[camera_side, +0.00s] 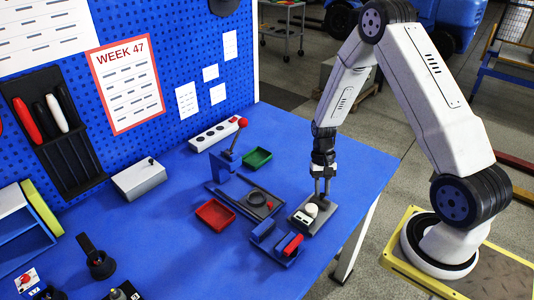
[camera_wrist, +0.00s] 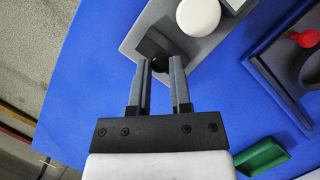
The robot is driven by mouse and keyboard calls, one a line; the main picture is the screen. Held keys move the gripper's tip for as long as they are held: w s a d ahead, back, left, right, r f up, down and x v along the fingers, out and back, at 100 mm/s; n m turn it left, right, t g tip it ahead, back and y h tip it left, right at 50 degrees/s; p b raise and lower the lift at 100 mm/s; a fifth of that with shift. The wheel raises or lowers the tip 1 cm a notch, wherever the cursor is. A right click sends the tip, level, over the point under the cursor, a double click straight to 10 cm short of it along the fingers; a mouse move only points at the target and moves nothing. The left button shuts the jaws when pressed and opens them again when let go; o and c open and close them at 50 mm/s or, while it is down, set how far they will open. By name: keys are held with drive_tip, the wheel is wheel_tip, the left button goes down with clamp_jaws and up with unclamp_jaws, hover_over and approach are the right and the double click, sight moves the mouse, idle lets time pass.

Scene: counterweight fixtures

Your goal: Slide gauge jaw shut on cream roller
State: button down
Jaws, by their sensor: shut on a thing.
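The gauge has a grey base (camera_wrist: 136,38), which also shows in the side view at the table's right edge (camera_side: 303,231). The cream roller (camera_wrist: 198,15) stands on that base and shows as a pale round top in the side view (camera_side: 311,209). A dark grey jaw (camera_wrist: 152,46) with a round black knob (camera_wrist: 159,63) sits beside the roller. A strip of grey base shows between jaw and roller. My gripper (camera_wrist: 161,66) has its fingers on both sides of the knob, shut on it. In the side view my gripper (camera_side: 322,196) points down at the gauge.
A dark fixture with a ring (camera_side: 258,198) and red knob stands left of the gauge. A blue fixture with a red block (camera_side: 292,244) is close in front. Green (camera_side: 257,158) and red (camera_side: 215,214) trays lie nearby. A red-knobbed lever (camera_side: 236,135) rises behind.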

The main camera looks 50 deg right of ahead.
sight(316, 207)
idle(0.3)
drive_tip(key=shift+a, duration=1.5)
drive_tip(key=c, duration=0.5)
unclamp_jaws()
drive_tip(key=shift+c, duration=0.2)
drive_tip(key=shift+r, duration=0.1)
drive_tip(key=shift+w+d+r, duration=0.25)
drive_tip(key=shift+r, duration=0.25)
drive_tip(key=v, duration=0.6)
drive_tip(key=shift+r, duration=0.25)
